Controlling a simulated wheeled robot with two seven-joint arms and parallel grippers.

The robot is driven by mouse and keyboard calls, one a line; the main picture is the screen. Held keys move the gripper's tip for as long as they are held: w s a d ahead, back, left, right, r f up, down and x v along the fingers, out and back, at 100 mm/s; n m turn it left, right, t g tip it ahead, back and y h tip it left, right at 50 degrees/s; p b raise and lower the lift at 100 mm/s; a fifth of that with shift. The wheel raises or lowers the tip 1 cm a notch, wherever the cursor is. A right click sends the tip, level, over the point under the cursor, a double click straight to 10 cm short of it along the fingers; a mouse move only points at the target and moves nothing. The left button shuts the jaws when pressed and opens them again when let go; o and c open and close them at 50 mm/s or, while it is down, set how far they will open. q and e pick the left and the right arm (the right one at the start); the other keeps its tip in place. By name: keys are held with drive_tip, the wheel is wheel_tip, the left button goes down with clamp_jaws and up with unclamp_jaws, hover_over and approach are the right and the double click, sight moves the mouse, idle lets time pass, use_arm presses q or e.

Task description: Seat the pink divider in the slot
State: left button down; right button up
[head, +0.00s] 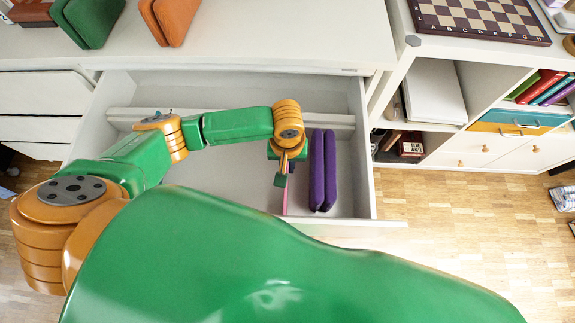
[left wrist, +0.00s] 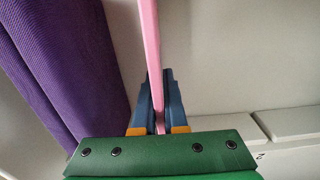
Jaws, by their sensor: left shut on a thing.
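The pink divider (head: 285,199) is a thin upright panel inside the open drawer, mostly hidden under my arm in the head view. My left gripper (head: 283,179) is shut on it. In the left wrist view the pink divider (left wrist: 150,45) stands as a narrow strip between the blue fingertips of my left gripper (left wrist: 158,105). White rail pieces (left wrist: 288,121) with a narrow gap between them lie right of the fingers in that view; I cannot tell whether this gap is the slot. The divider's lower edge is hidden. My right gripper is not in view.
Two purple padded pieces (head: 323,170) stand in the drawer close to the right of my left gripper. A white rail (head: 230,117) crosses the drawer's back. The drawer floor (head: 225,170) left of the gripper looks clear. A cabinet top (head: 260,35) lies behind.

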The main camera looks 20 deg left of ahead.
use_arm(q)
drive_tip(key=c, duration=1.4)
unclamp_jaws()
drive_tip(key=o, duration=0.4)
drive_tip(key=shift+o, duration=0.2)
drive_tip(key=shift+r, duration=0.1)
wheel_tip(320, 180, up, 12)
drive_tip(key=p, duration=0.4)
drive_tip(key=shift+f, duration=0.25)
drive_tip(key=shift+r, duration=0.3)
